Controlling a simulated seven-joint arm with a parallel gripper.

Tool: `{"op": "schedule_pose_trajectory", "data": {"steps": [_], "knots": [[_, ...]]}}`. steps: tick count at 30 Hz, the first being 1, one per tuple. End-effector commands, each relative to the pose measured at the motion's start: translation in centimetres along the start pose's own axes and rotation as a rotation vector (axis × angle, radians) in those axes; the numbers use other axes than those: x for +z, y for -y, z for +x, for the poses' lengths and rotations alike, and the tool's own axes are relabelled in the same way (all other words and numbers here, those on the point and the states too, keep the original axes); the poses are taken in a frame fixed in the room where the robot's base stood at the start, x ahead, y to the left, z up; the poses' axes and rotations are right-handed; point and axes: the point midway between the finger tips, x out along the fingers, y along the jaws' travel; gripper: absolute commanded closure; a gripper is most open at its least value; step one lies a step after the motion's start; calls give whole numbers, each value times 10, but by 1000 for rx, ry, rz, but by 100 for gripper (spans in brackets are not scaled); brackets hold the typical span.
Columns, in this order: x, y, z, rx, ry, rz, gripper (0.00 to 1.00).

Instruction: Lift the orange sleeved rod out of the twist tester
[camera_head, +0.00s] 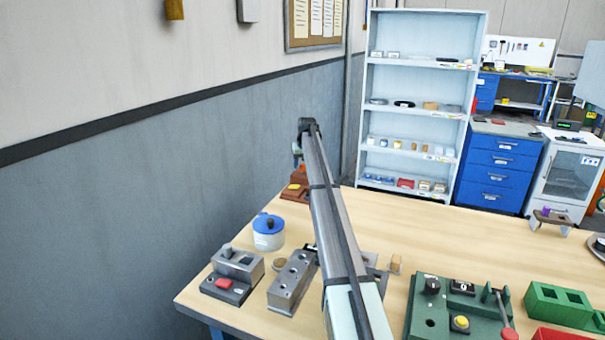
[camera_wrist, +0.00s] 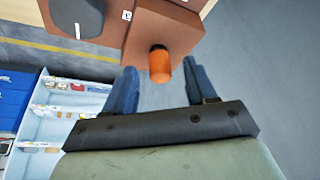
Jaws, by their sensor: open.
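The orange sleeved rod (camera_wrist: 161,68) shows in the wrist view with a dark band at its base. It sticks out of a reddish-brown block (camera_wrist: 160,28), which appears to be the twist tester. My gripper (camera_wrist: 160,74) is open, with its two blue fingers apart. In that view the rod's end lies between the fingertips, with a gap on each side. I cannot tell how far the fingers reach along it.
A dark part (camera_wrist: 77,17) stands beside the block in the wrist view. In the head view, a blue-lidded pot (camera_head: 268,232), a grey block with holes (camera_head: 291,284) and a green panel (camera_head: 431,308) stand on the table. The wall (camera_head: 190,190) is close on the left.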

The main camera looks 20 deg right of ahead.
Motion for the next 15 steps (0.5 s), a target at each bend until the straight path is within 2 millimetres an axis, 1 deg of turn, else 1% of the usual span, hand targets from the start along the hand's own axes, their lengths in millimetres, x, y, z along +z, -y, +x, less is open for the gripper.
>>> {"op": "schedule_pose_trajectory", "data": {"steps": [1,5,12,15], "knots": [[0,0,8,0,1,0,44],[-1,0,20,0,-1,0,44],[0,0,22,0,-1,0,44],[0,0,22,0,-1,0,54]]}}
